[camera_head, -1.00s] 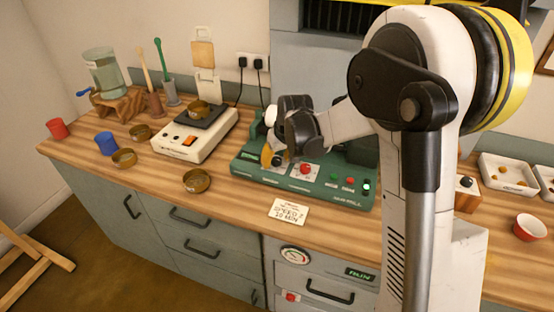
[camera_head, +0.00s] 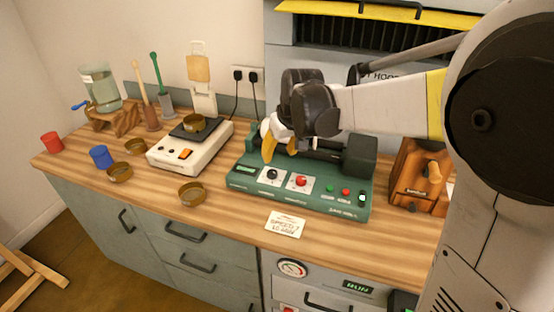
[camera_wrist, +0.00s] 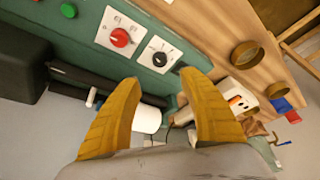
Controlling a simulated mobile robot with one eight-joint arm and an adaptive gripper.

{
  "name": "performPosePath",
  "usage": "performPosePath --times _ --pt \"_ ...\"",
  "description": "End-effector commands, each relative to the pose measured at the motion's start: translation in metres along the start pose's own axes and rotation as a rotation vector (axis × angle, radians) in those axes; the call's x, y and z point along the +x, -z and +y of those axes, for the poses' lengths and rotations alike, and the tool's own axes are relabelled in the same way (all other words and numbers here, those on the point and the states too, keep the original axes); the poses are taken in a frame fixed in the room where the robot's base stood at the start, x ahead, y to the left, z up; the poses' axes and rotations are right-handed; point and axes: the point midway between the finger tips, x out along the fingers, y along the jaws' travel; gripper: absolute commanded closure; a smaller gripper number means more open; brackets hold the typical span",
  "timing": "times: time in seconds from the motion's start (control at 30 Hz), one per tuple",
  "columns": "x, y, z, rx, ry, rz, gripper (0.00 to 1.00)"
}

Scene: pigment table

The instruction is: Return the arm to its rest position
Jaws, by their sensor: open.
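My gripper (camera_head: 277,140) hangs above the left part of the green mill (camera_head: 290,201) in the head view, with its yellow fingers pointing down. In the wrist view my gripper (camera_wrist: 165,108) has its two yellow fingers spread apart with nothing held between them. The mill's panel shows a red knob (camera_wrist: 120,38) and a black knob (camera_wrist: 160,58) beyond the fingertips. A white cylinder (camera_wrist: 147,118) appears between the fingers, farther off. My arm covers the right side of the head view.
A white scale (camera_head: 190,150) with a brass dish on it stands left of the mill. Brass dishes, a blue cup (camera_head: 101,157) and a red cup (camera_head: 51,142) are at the left. A wooden box (camera_head: 418,178) stands right of the mill. A card (camera_head: 285,223) lies in front.

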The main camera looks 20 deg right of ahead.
Motion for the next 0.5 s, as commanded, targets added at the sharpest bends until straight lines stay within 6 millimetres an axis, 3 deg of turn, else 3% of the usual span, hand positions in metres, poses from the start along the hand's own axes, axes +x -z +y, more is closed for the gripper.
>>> performPosePath --times 0.5 --pt "-0.0058 -0.0024 -0.0008 0.002 -0.001 0.003 0.5"
